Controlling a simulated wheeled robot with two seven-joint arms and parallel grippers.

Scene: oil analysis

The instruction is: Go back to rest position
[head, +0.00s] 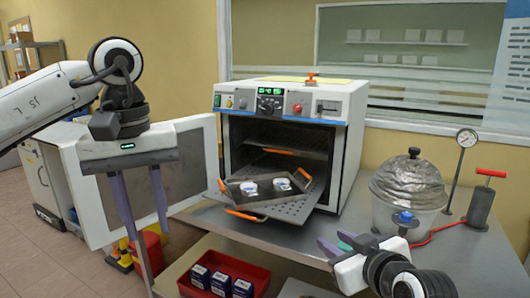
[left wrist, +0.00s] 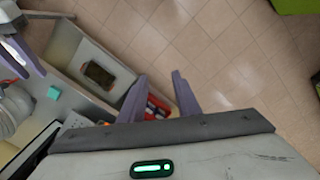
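My left gripper (head: 156,254) hangs in front of the open oven door at the left, fingers pointing down. Its fingers are apart with nothing between them; the left wrist view (left wrist: 159,78) also shows them apart. My right gripper (head: 331,239) is low at the lower right, in front of the steel table. Its purple fingers look apart and seem to hold nothing. The white oven (head: 338,103) stands open. A dark tray (head: 262,201) with two small white-lidded dishes (head: 249,188) (head: 282,184) rests on its pulled-out perforated shelf (head: 293,211).
A red bin (head: 257,273) with several small boxes sits below the left gripper's right side. Tiled floor (head: 40,258) lies open at left.

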